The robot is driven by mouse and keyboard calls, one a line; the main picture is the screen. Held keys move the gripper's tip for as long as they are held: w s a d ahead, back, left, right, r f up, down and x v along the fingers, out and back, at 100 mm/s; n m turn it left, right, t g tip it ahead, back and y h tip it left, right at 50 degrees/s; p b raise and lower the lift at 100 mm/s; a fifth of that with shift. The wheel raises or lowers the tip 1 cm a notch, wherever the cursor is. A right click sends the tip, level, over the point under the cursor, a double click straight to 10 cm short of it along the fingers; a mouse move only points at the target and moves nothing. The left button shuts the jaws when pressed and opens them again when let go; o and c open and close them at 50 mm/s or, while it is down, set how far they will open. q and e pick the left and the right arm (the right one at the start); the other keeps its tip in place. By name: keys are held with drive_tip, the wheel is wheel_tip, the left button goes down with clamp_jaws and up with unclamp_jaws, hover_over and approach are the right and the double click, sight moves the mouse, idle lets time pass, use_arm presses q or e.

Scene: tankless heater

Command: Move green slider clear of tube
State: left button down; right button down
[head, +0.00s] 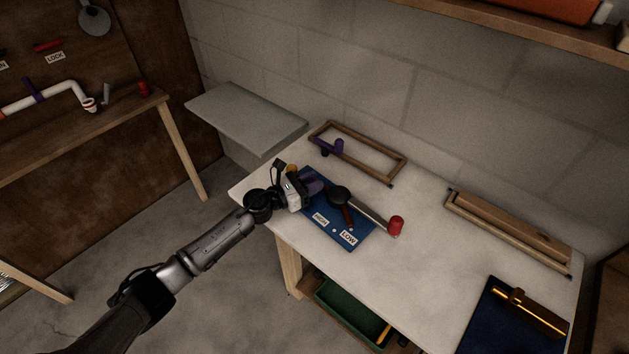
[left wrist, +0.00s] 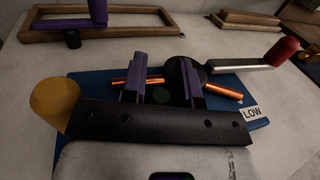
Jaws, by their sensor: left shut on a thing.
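My left gripper (head: 312,186) is over the upper left of the blue board (head: 348,241) on the table. In the left wrist view its two purple fingers (left wrist: 162,80) stand apart, with a dark green round piece (left wrist: 160,95), which looks like the green slider, between them. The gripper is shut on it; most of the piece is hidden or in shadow. An orange copper tube (left wrist: 224,91) runs crosswise at the fingers and shows on both sides of them. Whether the slider is around or beside the tube cannot be told. My right gripper is not in view.
A metal lever (head: 370,213) with a red knob (head: 396,225) crosses the board, close right of the fingers. A yellow rounded piece (left wrist: 55,105) is at the left. A wooden frame (head: 385,173) with a purple part lies behind. The table front is mostly clear.

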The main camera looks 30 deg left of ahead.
use_arm(q)
drive_tip(key=c, duration=0.9)
unclamp_jaws()
drive_tip(key=shift+o, duration=0.2)
drive_tip(key=v, duration=1.2)
drive_tip(key=shift+s+a, duration=0.2)
drive_tip(key=shift+s, duration=0.1)
drive_tip(key=shift+s+a, duration=0.25)
drive_tip(key=shift+s, duration=0.2)
